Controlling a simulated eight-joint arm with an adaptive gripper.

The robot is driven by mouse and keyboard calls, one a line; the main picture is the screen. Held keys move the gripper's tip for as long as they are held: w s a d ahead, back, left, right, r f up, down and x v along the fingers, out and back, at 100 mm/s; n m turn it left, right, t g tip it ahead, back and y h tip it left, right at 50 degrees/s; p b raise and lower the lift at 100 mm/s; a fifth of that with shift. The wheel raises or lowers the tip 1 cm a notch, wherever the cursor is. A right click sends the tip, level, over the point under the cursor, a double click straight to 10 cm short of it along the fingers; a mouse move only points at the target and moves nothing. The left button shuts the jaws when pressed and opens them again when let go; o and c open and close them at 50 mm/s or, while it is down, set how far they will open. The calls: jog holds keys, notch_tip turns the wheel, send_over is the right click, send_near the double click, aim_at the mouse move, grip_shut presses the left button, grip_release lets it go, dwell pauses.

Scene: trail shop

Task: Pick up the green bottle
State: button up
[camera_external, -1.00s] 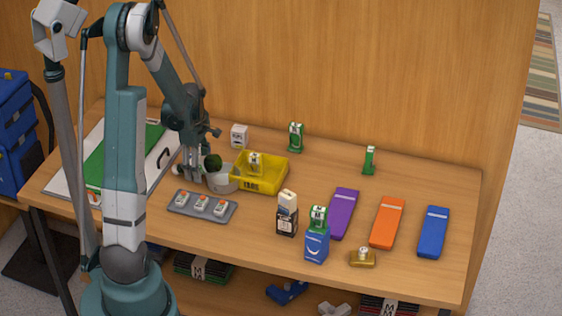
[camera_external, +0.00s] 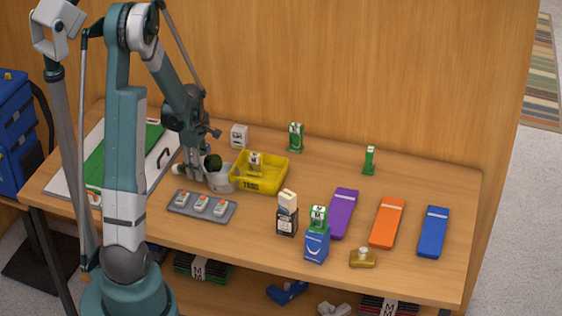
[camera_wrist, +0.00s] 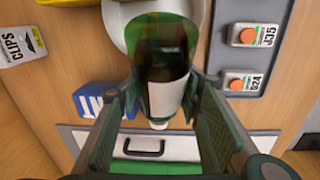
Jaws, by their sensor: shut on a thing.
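The green bottle (camera_wrist: 160,95), dark green glass with a white label, lies between the two fingers of my gripper (camera_wrist: 163,100) in the wrist view. The fingers are shut on its sides. In the external view the bottle's dark round end (camera_external: 214,162) shows just right of my gripper (camera_external: 200,172), and the fingers hide most of the rest. A white bowl (camera_external: 222,183) is right beside the bottle; its pale rim (camera_wrist: 115,20) also shows behind the bottle in the wrist view. I cannot tell whether the bottle touches the bowl.
A yellow tray (camera_external: 262,185) stands close right of the bowl. A grey tray (camera_external: 183,211) with several small labelled items is in front. A white-and-green board with a black handle (camera_wrist: 145,150) lies left. Boxes and coloured cases fill the right; the back right is clearer.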

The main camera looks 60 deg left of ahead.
jog(key=shift+r, duration=0.2)
jog(key=shift+r+p, duration=0.45)
jog(key=shift+r, duration=4.35)
jog(key=w+d+r+m+p, duration=0.2)
jog(key=w+d+r+p, duration=0.2)
jog(key=w+d+p, duration=0.2)
jog(key=shift+w+d+r+p, duration=0.25)
jog(key=shift+w+d+p, duration=0.1)
jog(key=shift+w+p, duration=0.25)
jog(key=shift+f, duration=0.15)
jog(key=shift+f, duration=2.75)
jog(key=shift+f, duration=0.1)
